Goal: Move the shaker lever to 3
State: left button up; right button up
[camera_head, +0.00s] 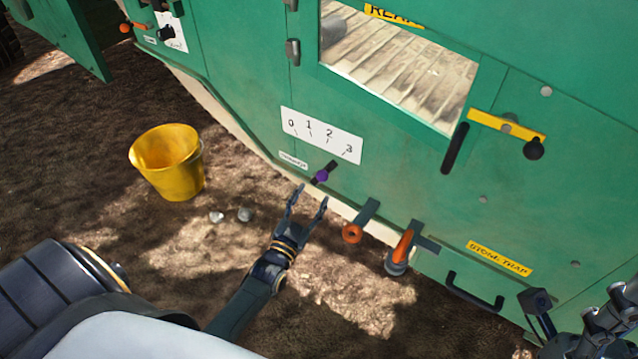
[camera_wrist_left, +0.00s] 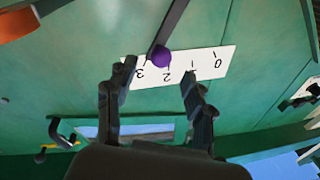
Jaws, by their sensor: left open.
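The shaker lever is a dark bar with a purple knob (camera_head: 321,176), below a white scale plate (camera_head: 309,141) marked 0 to 3 on the green machine. In the left wrist view the plate (camera_wrist_left: 205,66) appears upside down, and the purple knob (camera_wrist_left: 161,57) overlaps it near 2 and 3. I cannot tell the exact setting. My left gripper (camera_head: 312,194) is open and empty just below the knob. In the wrist view the knob lies beyond and between the spread fingertips (camera_wrist_left: 157,77). My right gripper (camera_head: 600,325) is partly cut off at the lower right.
Orange-handled levers, one ring-shaped (camera_head: 352,233) and one upright (camera_head: 402,246), stick out right of my left gripper. A black handle (camera_head: 474,292) sits under the stone trap label (camera_head: 499,259). A yellow bucket (camera_head: 168,165) stands left on the ground, near small stones (camera_head: 244,214).

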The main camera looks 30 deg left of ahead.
pick_arm(q)
jog(key=s, duration=0.4)
jog(key=shift+s+d+f, duration=0.2)
jog(key=shift+f, duration=0.15)
jog(key=shift+r, duration=0.1)
